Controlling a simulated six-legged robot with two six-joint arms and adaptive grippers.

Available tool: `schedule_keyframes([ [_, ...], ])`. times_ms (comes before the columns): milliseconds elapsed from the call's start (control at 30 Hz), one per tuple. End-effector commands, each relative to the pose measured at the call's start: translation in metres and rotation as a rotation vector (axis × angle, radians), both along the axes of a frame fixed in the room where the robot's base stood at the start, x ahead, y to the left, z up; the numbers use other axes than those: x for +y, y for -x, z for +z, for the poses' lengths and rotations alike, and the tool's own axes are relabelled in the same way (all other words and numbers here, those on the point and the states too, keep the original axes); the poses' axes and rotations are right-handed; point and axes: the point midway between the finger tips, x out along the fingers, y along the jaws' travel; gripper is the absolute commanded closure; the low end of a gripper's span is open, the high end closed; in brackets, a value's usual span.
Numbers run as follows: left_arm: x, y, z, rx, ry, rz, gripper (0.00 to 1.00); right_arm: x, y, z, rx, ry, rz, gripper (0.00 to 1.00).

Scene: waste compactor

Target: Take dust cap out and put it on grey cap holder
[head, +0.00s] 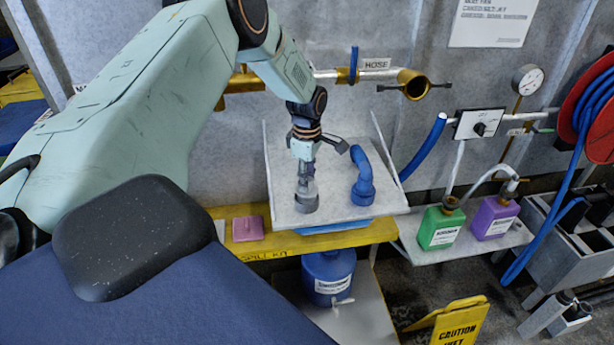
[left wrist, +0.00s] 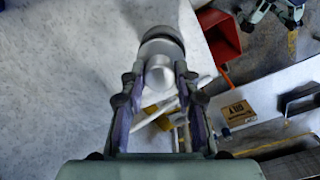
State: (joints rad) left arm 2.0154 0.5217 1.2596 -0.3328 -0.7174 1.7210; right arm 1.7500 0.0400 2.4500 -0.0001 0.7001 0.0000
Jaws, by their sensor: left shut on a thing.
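My left gripper (head: 304,172) points down over the pale tray (head: 350,207) on the yellow bench. It is shut on a grey round cap with a knob (head: 306,202), which I take to be the dust cap. In the left wrist view, the fingers (left wrist: 160,105) flank the light knob, and the cap's dark-ringed disc (left wrist: 162,38) lies beyond the fingertips. The cap is low at the tray; I cannot tell if it touches. No separate grey cap holder can be made out. The brass hose port (head: 414,84) on the wall is open. My right gripper is not in view.
A pink block (head: 248,229) lies left on the yellow bench (head: 295,245). Green (head: 441,228) and purple (head: 494,217) containers stand on a shelf to the right.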

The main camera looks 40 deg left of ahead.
Motion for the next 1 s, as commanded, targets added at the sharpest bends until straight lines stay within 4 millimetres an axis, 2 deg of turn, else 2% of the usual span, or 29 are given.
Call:
schedule_keyframes([
  [1000,0.0,-0.001,-0.016,-0.002,-0.001,0.0,1.0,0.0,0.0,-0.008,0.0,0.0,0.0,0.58],
])
